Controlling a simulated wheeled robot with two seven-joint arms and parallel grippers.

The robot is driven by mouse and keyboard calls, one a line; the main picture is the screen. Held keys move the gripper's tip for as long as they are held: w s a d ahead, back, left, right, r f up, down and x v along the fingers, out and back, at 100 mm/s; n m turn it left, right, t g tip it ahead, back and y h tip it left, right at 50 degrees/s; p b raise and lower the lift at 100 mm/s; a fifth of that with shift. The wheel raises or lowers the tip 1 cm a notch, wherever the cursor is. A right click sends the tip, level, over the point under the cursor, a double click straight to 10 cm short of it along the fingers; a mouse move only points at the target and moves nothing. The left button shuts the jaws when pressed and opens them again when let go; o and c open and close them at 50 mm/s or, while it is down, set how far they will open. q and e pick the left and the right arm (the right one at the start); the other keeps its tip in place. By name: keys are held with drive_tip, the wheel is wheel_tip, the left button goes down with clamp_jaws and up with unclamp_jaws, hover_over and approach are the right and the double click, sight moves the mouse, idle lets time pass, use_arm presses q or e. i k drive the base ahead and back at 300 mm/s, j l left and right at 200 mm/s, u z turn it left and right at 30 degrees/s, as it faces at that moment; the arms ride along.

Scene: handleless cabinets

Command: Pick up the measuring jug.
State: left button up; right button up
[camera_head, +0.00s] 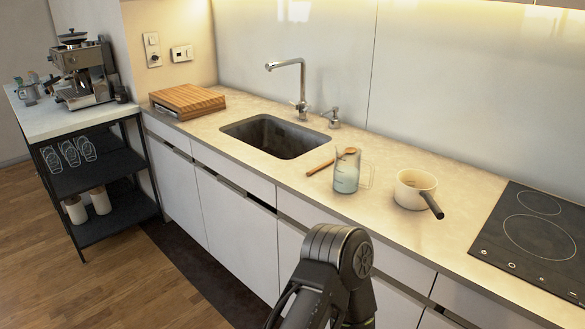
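The measuring jug (345,178) is a clear glass vessel with a handle on its right side. It stands upright on the pale countertop, right of the sink and near the front edge. A wooden piece (320,167) shows just left of the jug, and a brown part shows at its rim; I cannot tell whether they are one utensil. A dark arm link of mine rises from the bottom middle, in front of the cabinets and below the jug. Neither of my grippers is in view.
A cream saucepan (409,195) stands right of the jug, its dark handle pointing to the front right. The black hob (530,236) lies farther right. The sink (273,137) and tap (301,88) are to the left. A wooden board (187,98) lies beyond the sink.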

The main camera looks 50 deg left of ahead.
sight(346, 166)
drive_tip(key=u, duration=1.3)
